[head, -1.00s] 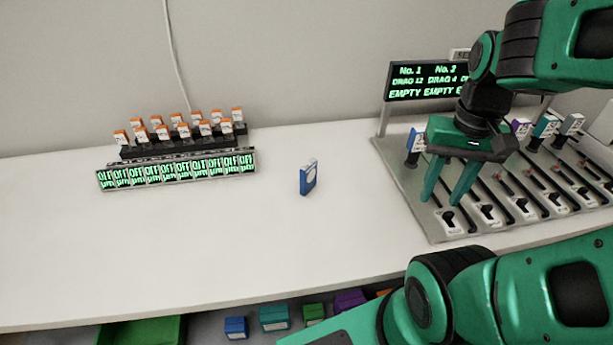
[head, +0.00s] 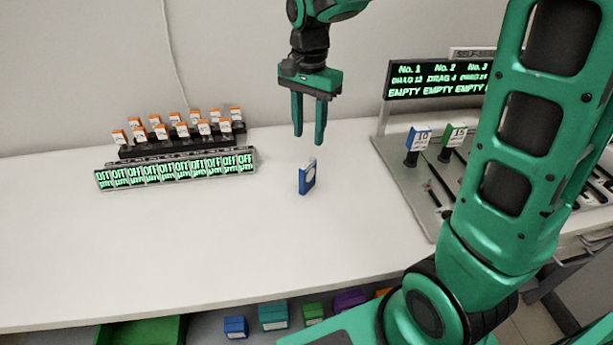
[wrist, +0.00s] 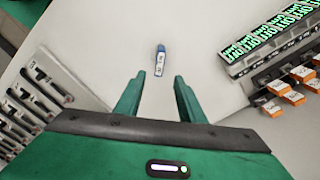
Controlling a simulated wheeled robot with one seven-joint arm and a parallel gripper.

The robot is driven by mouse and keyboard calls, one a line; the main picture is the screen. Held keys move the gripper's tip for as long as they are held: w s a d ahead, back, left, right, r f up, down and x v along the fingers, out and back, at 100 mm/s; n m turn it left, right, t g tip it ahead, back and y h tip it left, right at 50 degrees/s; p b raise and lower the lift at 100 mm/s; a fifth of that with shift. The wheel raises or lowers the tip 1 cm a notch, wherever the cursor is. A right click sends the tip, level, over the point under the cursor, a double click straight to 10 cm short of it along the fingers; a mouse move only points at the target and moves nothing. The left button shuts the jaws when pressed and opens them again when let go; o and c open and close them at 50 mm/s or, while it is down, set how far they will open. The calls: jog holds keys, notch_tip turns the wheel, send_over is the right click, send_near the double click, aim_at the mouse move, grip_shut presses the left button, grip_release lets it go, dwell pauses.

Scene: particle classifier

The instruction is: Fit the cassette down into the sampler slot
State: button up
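A small blue and white cassette (head: 307,177) stands upright on the white table in the head view. It also shows in the wrist view (wrist: 160,61), ahead of the fingertips. My gripper (head: 308,141) hangs just above the cassette, fingers pointing down, open and empty. In the wrist view my gripper (wrist: 159,77) has its fingers apart with bare table between them. The grey sampler panel (head: 408,186) with its slots is at the right, partly hidden behind my arm. Whether the cassette lies exactly between the fingers in depth I cannot tell.
A black rack of orange-topped pieces (head: 185,140) stands at the back left, behind a row of green OFF displays (head: 176,169). A display screen (head: 437,79) reading EMPTY rises behind the panel. Blue and green tagged pieces (head: 417,140) stand on the panel. Table around the cassette is clear.

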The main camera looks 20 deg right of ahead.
aim_at(308, 163)
notch_tip(308, 163, down, 10)
jog(key=shift+a+r, duration=0.1)
jog(key=shift+r, duration=0.05)
grip_shut()
dwell(0.4)
